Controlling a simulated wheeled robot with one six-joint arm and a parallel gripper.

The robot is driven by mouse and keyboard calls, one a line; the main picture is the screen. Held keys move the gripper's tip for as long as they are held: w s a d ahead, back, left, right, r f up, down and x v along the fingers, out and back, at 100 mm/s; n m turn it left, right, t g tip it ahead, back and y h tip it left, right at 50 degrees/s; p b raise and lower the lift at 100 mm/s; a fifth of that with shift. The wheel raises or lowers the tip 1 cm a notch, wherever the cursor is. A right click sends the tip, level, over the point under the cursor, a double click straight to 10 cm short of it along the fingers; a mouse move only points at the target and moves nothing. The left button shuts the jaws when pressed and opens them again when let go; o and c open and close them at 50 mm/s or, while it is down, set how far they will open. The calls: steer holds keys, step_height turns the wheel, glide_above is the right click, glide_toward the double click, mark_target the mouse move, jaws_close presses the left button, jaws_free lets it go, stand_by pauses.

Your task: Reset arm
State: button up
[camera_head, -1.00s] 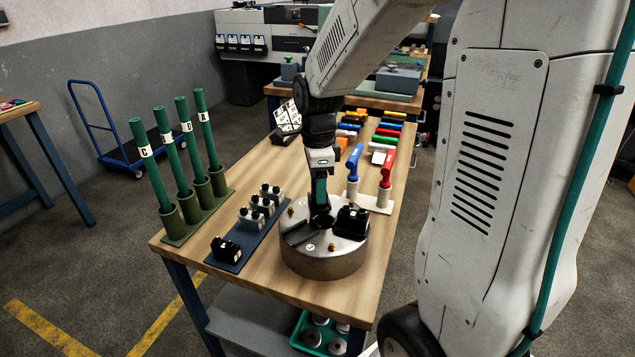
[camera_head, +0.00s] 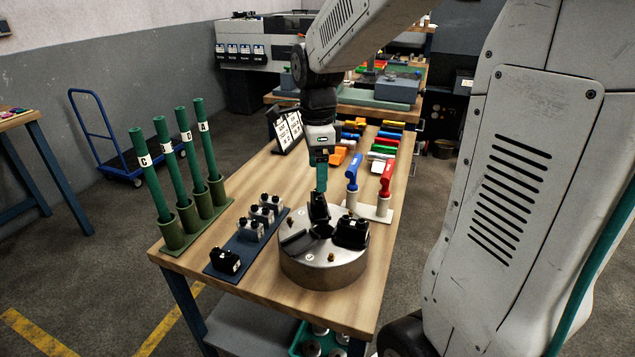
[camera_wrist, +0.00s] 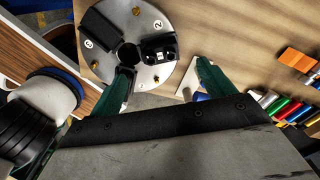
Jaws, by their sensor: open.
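My gripper (camera_head: 320,203) is above the round metal chuck (camera_head: 325,272) on the wooden table, pointing down. In the wrist view my gripper (camera_wrist: 163,84) has its two green fingers spread wide with nothing between them. The chuck (camera_wrist: 160,75) shows beyond the fingers, carrying black jaw blocks and brass-coloured studs. Whether a fingertip touches the chuck is unclear.
Green tubes (camera_head: 174,165) stand in holders at the left. A dark blue tray (camera_head: 240,241) holds small blocks. Blue (camera_head: 352,170) and red (camera_head: 387,178) handled tools stand upright at the right. A tablet stand (camera_head: 287,130) and coloured blocks (camera_head: 385,140) are behind.

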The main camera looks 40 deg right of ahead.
steer(key=shift+r, duration=0.45)
steer(key=shift+s+n, duration=0.1)
steer(key=shift+n, duration=0.7)
steer(key=s+n, duration=0.1)
steer(key=n, duration=0.2)
steer(key=s+a+n, duration=0.1)
steer(key=shift+s+f+n+g, duration=0.3)
steer(key=shift+f+n+g, duration=0.1)
steer(key=s+a+r+n, duration=0.1)
steer(key=s+a+n, duration=0.2)
steer(key=s+n, duration=0.2)
steer(key=s+a+r+n+t, duration=0.1)
steer(key=s+a+n, duration=0.1)
steer(key=s+n, duration=0.4)
steer(key=s+a+r+n+t, duration=0.1)
steer(key=s+a+n, duration=0.2)
steer(key=s+n, duration=0.3)
steer(key=shift+s+a+r, duration=0.3)
steer(key=shift+s+r, duration=0.05)
steer(key=shift+s, duration=0.2)
